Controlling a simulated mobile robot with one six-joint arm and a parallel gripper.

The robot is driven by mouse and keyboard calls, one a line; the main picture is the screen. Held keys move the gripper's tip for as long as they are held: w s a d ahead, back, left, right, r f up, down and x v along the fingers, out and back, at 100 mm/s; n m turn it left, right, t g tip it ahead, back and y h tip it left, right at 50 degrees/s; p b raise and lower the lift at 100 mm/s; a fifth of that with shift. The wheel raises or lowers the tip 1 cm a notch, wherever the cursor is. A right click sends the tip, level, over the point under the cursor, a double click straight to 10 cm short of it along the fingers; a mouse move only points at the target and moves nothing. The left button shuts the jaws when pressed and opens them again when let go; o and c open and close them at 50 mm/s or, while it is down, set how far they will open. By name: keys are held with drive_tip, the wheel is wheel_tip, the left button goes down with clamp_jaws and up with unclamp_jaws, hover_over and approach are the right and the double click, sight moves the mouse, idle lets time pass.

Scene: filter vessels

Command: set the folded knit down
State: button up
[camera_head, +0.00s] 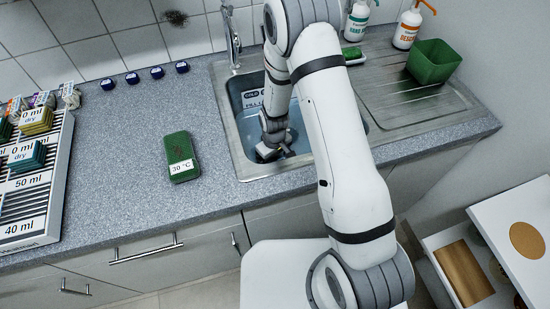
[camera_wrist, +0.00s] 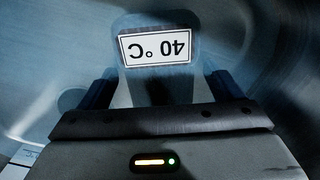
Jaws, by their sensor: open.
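My gripper (camera_head: 272,152) is low inside the sink (camera_head: 236,125), its jaws open. In the wrist view its two dark blue fingers (camera_wrist: 163,88) stand apart, one on each side of a grey-blue piece (camera_wrist: 157,20) with a white label reading "40 °C", upside down. I cannot tell whether the fingers touch it, or whether it is the folded knit. In the head view my gripper and arm hide that piece. A dark green folded-looking piece (camera_head: 178,147) labelled "30 °C" lies flat on the counter, left of the sink and apart from my gripper.
A striped board (camera_head: 42,205) at the far left carries ml markings and small yellow and green pieces. Several blue round items (camera_head: 133,78) line the wall. A green tub (camera_head: 433,62) stands on the drainboard (camera_head: 415,112). The counter (camera_head: 240,195) around the green piece is clear.

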wheel_tip(320, 180, up, 12)
drive_tip(key=b, duration=0.2)
wheel_tip(320, 180, up, 16)
drive_tip(key=m+t, duration=0.2)
drive_tip(key=m, duration=0.2)
hover_over(274, 159)
drive_tip(key=s+d, duration=0.6)
drive_tip(key=d, duration=0.2)
drive_tip(key=s+d+r+m, duration=0.1)
drive_tip(key=s+d+r, duration=0.2)
drive_tip(key=s, duration=0.3)
drive_tip(key=s+d+r+m+t, duration=0.1)
drive_tip(key=s+d+r+m, duration=0.1)
drive_tip(key=s, duration=0.4)
wheel_tip(274, 159, up, 3)
drive_tip(key=shift+d+f+m, duration=0.2)
drive_tip(key=shift+d+m, duration=0.1)
drive_tip(key=shift+d, duration=0.35)
drive_tip(key=shift+s, duration=0.1)
drive_tip(key=shift+c, duration=0.5)
